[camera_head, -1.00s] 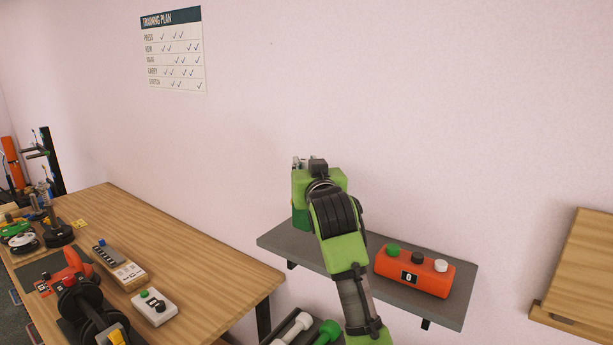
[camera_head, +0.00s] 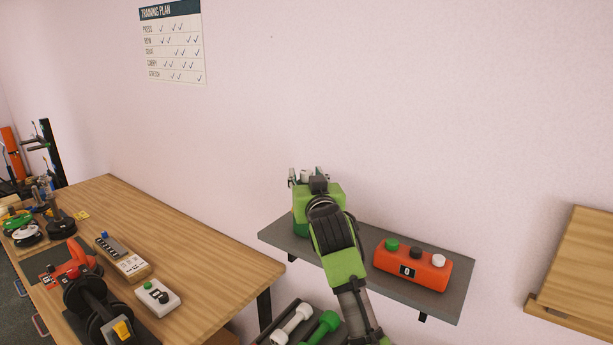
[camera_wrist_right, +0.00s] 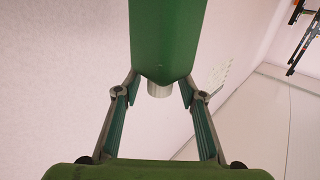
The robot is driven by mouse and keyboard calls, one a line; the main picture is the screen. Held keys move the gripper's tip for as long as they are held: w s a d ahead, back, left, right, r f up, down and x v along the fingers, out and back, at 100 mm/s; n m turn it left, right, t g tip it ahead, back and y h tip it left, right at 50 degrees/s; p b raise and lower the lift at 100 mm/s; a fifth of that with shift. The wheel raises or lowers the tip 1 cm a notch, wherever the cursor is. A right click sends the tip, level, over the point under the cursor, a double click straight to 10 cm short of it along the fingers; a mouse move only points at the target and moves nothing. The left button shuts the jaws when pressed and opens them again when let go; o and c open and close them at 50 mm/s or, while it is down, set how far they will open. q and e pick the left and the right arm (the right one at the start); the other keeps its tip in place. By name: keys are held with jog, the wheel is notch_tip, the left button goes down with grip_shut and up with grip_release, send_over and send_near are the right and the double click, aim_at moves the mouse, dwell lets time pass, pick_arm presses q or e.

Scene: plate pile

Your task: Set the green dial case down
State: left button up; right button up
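The green dial case (camera_head: 300,225) is at the left end of the grey wall shelf (camera_head: 385,286), mostly hidden behind my right gripper (camera_head: 307,175). It appears to stand on the shelf; its base contact is partly covered. In the right wrist view the green case (camera_wrist_right: 168,35) fills the top middle, with a silver round knob (camera_wrist_right: 158,90) facing me. My right gripper's two fingers (camera_wrist_right: 160,92) are spread to either side of the knob, with gaps to it, and look open. My left gripper is not in view.
An orange box with buttons (camera_head: 412,268) sits on the shelf to the right. Dumbbells (camera_head: 305,325) lie below the shelf. A wooden table (camera_head: 190,250) at left holds several devices and weights. A wooden panel (camera_head: 580,265) is at the right.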

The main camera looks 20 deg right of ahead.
jog(key=shift+r, duration=0.2)
jog(key=shift+s+f, duration=0.1)
jog(key=shift+s, duration=0.1)
jog(key=s+a+b, duration=0.1)
jog(key=s+b, duration=0.2)
jog(key=s, duration=0.8)
jog(key=shift+s+a, duration=0.25)
jog(key=shift+s, duration=0.05)
